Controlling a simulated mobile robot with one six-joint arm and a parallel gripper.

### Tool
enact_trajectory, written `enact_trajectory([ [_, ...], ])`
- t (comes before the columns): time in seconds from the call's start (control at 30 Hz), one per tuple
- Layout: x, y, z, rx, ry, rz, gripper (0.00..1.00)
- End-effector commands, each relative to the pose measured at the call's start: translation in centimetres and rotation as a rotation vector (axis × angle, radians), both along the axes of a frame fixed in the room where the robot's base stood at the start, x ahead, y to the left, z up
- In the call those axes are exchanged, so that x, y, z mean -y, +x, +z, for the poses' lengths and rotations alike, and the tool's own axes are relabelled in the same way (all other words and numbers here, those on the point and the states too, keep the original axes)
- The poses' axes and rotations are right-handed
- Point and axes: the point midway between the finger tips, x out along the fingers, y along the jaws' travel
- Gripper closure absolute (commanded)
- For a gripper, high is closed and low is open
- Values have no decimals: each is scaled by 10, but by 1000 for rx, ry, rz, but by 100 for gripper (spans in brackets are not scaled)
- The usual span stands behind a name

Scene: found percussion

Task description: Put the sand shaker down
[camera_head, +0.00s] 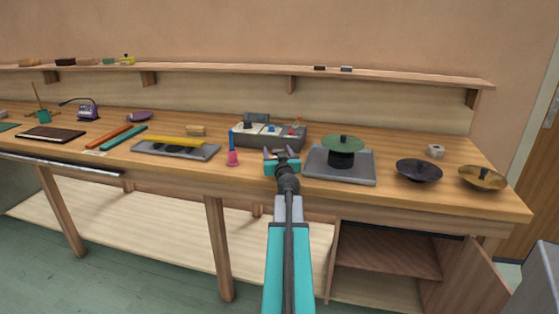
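I cannot tell for sure which thing is the sand shaker.
Right of my gripper, a green disc (343,142) tops a dark cylinder on a grey plate (362,173). Beyond are a black bowl (418,171) and a brass bowl (483,178). A yellow bar (178,141) lies across a grey tray to the left. The wooden bench (255,182) has a narrow clear front strip.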

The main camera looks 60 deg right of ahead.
Motion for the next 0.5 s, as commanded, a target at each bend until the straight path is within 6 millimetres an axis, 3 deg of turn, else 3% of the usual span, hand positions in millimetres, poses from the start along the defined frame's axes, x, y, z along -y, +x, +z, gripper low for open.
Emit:
enact_trajectory([
  [0.03,0,0,0,0,0,0,47],
  [0.3,0,-1,0,0,0,-1,92],
  [0.5,1,-1,0,0,0,-1,93],
])
